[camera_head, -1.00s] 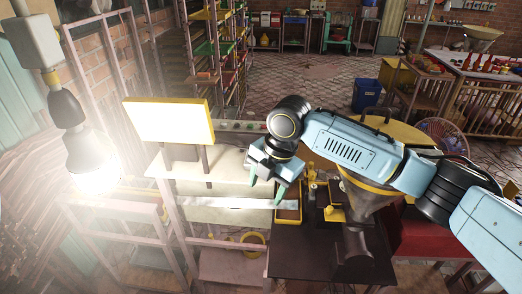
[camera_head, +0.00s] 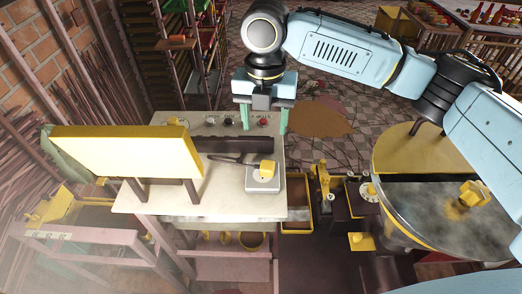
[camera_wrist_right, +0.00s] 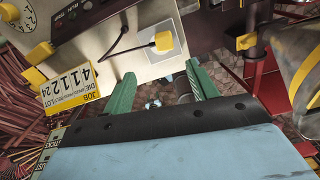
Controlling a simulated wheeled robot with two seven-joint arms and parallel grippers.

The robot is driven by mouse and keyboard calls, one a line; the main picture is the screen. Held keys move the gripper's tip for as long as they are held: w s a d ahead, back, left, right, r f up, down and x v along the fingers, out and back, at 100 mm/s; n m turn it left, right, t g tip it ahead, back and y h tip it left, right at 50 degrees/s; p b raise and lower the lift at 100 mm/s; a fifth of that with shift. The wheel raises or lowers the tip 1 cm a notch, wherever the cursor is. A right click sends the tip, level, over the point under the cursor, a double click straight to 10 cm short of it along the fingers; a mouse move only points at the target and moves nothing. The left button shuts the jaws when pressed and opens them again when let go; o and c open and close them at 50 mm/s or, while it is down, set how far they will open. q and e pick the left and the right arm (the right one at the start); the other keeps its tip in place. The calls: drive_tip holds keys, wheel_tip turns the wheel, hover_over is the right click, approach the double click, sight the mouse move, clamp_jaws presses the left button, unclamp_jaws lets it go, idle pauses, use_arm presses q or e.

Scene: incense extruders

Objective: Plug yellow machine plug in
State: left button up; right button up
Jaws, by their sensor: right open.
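The yellow plug (camera_head: 267,168) is a small block with a dark cable running left from it. It sits on a pale square socket plate (camera_head: 263,183) on the cream tabletop; I cannot tell whether it is seated in the socket. The plug also shows in the right wrist view (camera_wrist_right: 164,41), on the socket plate (camera_wrist_right: 176,27). My right gripper (camera_head: 261,122) is open and empty, its green fingers pointing down near the table's far side, apart from the plug. My left gripper is out of view.
A yellow-edged sign board (camera_head: 120,150) stands on the left of the cream table (camera_head: 140,203). A control panel (camera_head: 205,122) with knobs lies along the far side. A round machine (camera_head: 420,150) with a yellow rim stands at the right. A yellow tray (camera_head: 297,215) is beside the table.

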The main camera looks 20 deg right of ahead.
drive_tip(key=s, duration=0.1)
drive_tip(key=p, duration=0.1)
hover_over(267, 165)
drive_tip(key=f, duration=0.7)
drive_tip(key=shift+s+a, duration=0.1)
drive_tip(key=shift+a, duration=0.15)
drive_tip(key=shift+f, duration=0.5)
drive_tip(key=f, duration=0.1)
drive_tip(key=f+p, duration=0.1)
drive_tip(key=f, duration=0.2)
drive_tip(key=shift+d, duration=0.3)
drive_tip(key=shift+f+p, duration=0.3)
drive_tip(key=shift+f, duration=0.3)
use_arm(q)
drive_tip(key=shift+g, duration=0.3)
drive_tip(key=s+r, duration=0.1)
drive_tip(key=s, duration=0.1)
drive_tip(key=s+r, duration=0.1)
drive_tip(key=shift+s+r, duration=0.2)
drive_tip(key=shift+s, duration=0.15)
use_arm(e)
drive_tip(key=shift+c, duration=0.2)
